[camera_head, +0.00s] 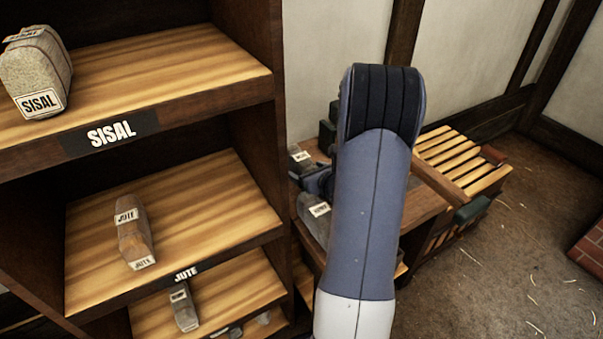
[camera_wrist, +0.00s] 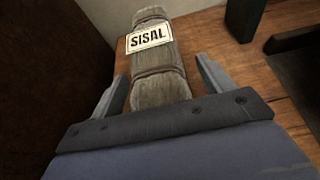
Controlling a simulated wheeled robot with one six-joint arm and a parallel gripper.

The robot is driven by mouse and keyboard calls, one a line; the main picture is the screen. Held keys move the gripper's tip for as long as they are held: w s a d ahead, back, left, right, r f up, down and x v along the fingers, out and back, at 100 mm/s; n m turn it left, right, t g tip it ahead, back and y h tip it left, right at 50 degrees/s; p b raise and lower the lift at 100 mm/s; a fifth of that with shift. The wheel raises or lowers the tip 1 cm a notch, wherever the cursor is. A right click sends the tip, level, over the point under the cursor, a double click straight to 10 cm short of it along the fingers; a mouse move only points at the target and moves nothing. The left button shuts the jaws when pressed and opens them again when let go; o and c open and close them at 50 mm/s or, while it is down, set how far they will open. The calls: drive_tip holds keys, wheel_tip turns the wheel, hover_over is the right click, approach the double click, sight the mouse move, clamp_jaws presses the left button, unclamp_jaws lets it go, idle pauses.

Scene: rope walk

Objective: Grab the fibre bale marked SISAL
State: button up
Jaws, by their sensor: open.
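In the wrist view, a grey-brown fibre bale (camera_wrist: 158,92) with a white SISAL label lies on a wooden surface. My gripper (camera_wrist: 160,72) is open, with one finger on each side of the bale and gaps showing beside it. In the head view, my gripper (camera_head: 318,181) is partly hidden by my arm, beside a small labelled bale (camera_head: 300,158) on the bench. That label is too small to read there. Another bale marked SISAL (camera_head: 38,72) sits on the upper shelf at the left.
A JUTE bale (camera_head: 133,232) lies on the middle shelf, and another bale (camera_head: 184,308) lies below. A further labelled bale (camera_head: 314,216) is partly behind my arm. The wooden bench (camera_head: 425,205) adjoins a slatted rack (camera_head: 455,155). Floor at the right is open.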

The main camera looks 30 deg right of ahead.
drive_tip(key=shift+c, duration=0.6)
drive_tip(key=c, duration=1)
